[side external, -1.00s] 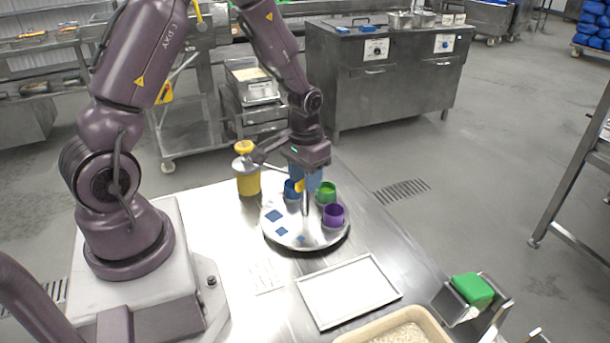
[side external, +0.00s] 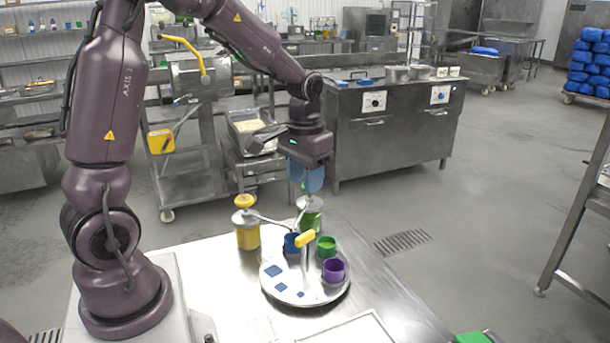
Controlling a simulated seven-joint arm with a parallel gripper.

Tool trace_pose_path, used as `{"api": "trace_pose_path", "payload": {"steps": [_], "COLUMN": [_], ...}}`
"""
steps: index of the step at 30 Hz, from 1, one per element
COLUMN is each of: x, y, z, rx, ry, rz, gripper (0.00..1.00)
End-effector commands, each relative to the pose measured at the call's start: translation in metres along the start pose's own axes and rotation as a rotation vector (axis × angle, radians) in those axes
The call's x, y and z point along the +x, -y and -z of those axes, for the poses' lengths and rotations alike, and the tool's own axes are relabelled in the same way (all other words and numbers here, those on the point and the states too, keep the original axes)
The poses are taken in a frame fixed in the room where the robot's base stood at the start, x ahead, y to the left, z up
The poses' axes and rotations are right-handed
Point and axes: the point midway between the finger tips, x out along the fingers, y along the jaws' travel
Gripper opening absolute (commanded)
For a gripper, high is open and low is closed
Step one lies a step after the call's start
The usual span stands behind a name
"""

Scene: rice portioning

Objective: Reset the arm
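My gripper (side external: 305,180) hangs above the round metal tray (side external: 304,301) with its two pale blue fingers pointing down. They look parted, with nothing visible between them. Below them, apart from the gripper, a tool with a yellow handle (side external: 305,238) stands upright at the tray. The tray also carries a blue cup (side external: 291,244), a green cup (side external: 326,247) and a purple cup (side external: 334,271). Several flat blue marks lie on its left part.
A yellow pump bottle (side external: 247,235) and a green pump bottle (side external: 312,213) stand behind the tray. A white-faced flat tray (side external: 350,332) and a green block (side external: 474,338) are cut off at the bottom edge. Steel cabinets (side external: 390,125) stand behind; open air surrounds the gripper.

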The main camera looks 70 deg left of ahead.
Motion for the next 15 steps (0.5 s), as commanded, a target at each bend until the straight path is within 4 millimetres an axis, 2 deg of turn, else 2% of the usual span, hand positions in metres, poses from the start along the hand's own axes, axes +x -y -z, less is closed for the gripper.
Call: {"api": "trace_pose_path", "payload": {"steps": [9,11,15], "x": [0.001,0.005,-0.013], "y": [0.000,0.000,-0.009], "z": [-0.002,-0.009,-0.035], "rx": [-0.002,-0.003,0.018], "ry": [0.006,0.025,-0.004], "rz": [0.000,-0.001,0.002], "gripper": [0.39,0.39,0.39]}}
